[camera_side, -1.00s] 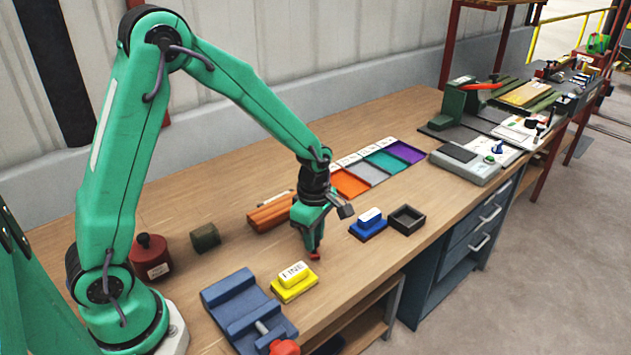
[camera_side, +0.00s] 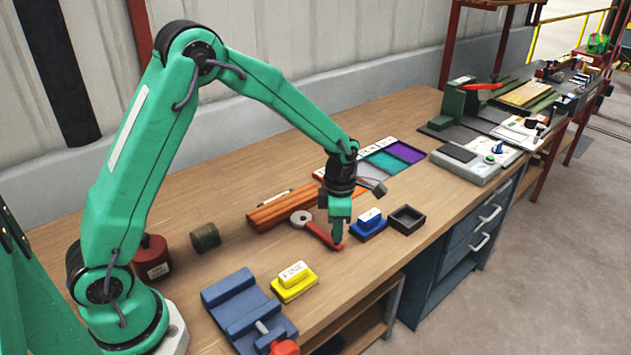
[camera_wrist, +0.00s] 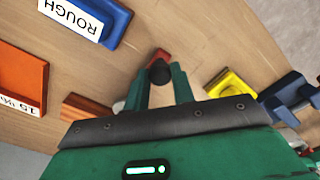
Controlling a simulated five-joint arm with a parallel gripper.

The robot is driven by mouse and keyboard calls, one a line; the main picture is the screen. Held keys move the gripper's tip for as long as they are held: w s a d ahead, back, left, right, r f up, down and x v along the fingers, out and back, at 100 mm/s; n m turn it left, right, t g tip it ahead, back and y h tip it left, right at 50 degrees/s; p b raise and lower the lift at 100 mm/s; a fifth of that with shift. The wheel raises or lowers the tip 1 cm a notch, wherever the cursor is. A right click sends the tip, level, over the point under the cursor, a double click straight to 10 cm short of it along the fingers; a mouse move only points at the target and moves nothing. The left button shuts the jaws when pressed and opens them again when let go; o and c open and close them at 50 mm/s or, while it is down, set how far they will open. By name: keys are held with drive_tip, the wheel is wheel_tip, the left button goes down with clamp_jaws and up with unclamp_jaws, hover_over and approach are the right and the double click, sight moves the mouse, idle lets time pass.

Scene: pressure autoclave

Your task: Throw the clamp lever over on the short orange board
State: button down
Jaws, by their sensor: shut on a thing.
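A red clamp lever (camera_side: 322,236) with a round grey end (camera_side: 301,219) lies low by the front of the ribbed orange board (camera_side: 275,212). Its free end points toward the front right. My gripper (camera_side: 337,240) points down over that free end and is shut on it. In the wrist view a dark round knob (camera_wrist: 160,72) sits between my fingers, with a bit of red just beyond it. The orange board shows partly in the wrist view (camera_wrist: 82,108), left of my fingers. My fingers hide the lever's tip.
A blue block (camera_side: 368,224) stands close right of my gripper, with a black open box (camera_side: 406,219) beyond. A yellow block (camera_side: 294,284) and a blue vise (camera_side: 248,308) are in front left. Coloured trays (camera_side: 405,152) lie behind. Bare bench separates the lever and yellow block.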

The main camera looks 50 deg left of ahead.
drive_tip(key=shift+w+r, duration=0.1)
drive_tip(key=shift+w, duration=0.1)
drive_tip(key=c, duration=1.2)
unclamp_jaws()
drive_tip(key=shift+s, duration=0.1)
drive_tip(key=shift+o, duration=0.2)
drive_tip(key=shift+r, duration=3.85)
